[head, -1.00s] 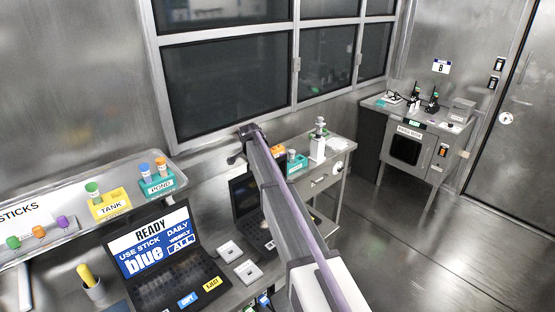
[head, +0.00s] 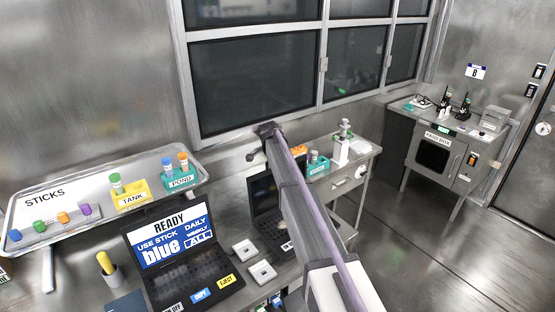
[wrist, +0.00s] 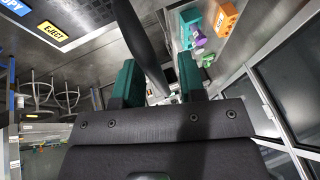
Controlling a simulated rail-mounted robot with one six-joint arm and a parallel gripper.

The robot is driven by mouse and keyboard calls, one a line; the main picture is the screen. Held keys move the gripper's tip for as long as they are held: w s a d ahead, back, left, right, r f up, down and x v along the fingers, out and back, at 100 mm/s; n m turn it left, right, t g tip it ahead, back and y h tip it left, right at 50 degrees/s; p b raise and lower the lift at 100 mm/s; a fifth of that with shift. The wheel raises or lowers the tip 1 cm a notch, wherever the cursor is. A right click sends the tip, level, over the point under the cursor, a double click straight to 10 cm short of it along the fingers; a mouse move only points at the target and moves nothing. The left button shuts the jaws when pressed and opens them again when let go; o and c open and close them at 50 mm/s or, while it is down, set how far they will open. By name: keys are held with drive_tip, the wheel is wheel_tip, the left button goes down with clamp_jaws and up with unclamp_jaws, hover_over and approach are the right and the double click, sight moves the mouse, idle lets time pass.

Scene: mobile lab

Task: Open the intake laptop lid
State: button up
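A dark laptop (head: 263,192) stands on the bench in the middle of the head view, partly hidden behind my arm. Its lid is raised and its screen is dark. A second open laptop (head: 170,236), to its left, has a lit screen reading "READY" and "USE STICK blue". No label shows which one is the intake laptop. In the wrist view my gripper (wrist: 160,82) has its two green fingers apart. A dark, narrow slab (wrist: 143,40), apparently a lid seen edge-on, runs between them. I cannot tell if the fingers touch it. The gripper is hidden in the head view.
A tray (head: 100,218) marked "STICKS" holds coloured sticks, and yellow and teal racks stand at its right side. Two small white square holders (head: 262,272) lie between the laptops. A side cart (head: 345,180) and a cabinet (head: 434,152) stand to the right, with open floor before them.

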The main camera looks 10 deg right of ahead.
drive_tip(key=p+v, duration=0.9)
drive_tip(key=v, duration=0.1)
drive_tip(key=shift+s+r+p, duration=0.2)
drive_tip(key=shift+r+p, duration=0.1)
drive_tip(key=shift+r, duration=0.05)
drive_tip(key=shift+a, duration=0.1)
